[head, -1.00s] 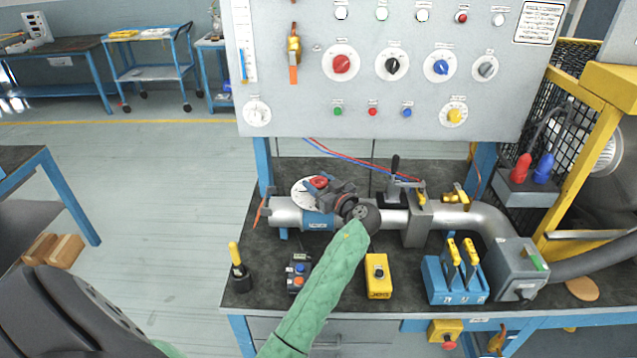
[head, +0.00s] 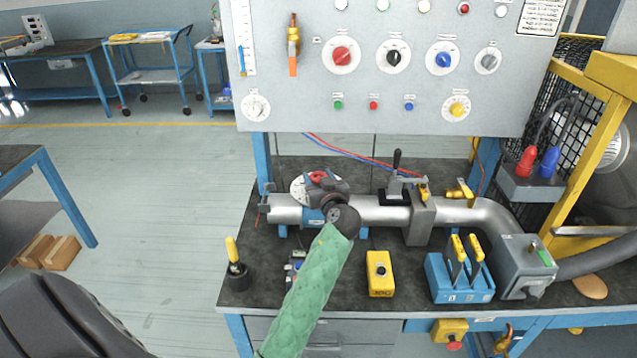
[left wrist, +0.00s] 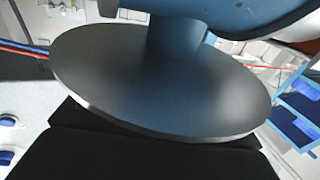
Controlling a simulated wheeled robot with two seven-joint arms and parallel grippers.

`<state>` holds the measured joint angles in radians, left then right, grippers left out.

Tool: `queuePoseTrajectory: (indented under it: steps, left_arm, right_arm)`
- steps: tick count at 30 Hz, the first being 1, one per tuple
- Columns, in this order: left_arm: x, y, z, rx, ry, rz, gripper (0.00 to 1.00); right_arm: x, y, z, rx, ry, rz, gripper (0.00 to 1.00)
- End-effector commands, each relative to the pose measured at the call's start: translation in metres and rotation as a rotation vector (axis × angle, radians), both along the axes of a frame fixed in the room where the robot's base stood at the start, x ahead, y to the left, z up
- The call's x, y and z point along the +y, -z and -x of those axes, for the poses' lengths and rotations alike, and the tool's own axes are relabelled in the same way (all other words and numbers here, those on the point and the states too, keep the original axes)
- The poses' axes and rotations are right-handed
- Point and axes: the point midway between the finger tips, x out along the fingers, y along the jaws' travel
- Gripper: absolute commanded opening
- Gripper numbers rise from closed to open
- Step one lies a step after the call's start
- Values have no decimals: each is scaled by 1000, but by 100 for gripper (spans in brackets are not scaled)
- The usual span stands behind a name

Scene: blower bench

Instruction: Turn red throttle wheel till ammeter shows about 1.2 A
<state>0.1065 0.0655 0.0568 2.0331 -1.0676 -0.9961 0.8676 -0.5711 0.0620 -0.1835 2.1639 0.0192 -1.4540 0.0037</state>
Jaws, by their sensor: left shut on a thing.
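The red throttle wheel (head: 317,176) sits above a white round dial plate (head: 299,191) on the grey pipe at the back of the bench. My left gripper (head: 320,182) is at the wheel, shut on it; the gripper body hides much of the wheel and part of the plate. My left arm, in a green sleeve, reaches up from the bottom. The left wrist view shows a large dark disc and a blue part close to the camera; the fingertips are not clear there. A round white meter (head: 256,107) is at the panel's lower left; its reading is too small to tell. My right gripper is not in view.
The upright panel (head: 300,112) has red, black, blue, grey and yellow knobs. A yellow button box (head: 380,274), a blue lever box (head: 459,281) and a black holder with a yellow-handled tool (head: 237,274) stand on the bench. A black-handled clamp (head: 396,180) is right of the wheel.

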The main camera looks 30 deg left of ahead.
Motion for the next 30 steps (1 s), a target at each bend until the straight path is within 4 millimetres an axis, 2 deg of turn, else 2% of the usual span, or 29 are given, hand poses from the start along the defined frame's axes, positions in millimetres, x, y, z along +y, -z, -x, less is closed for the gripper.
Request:
queuePoseTrajectory:
  steps: [5,14,15,18,30]
  left_arm:
    - [0,-1,0,-3,56,-1,27]
    - [0,-2,0,-3,61,-2,27]
    - [0,-2,0,-3,61,-2,54]
    - [0,-2,0,-3,60,-2,72]
    - [-4,0,4,-3,60,0,72]
  right_arm:
    - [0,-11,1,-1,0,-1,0]
    - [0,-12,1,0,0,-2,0]
    - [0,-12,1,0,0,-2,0]
    - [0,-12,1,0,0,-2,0]
    - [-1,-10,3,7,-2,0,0]
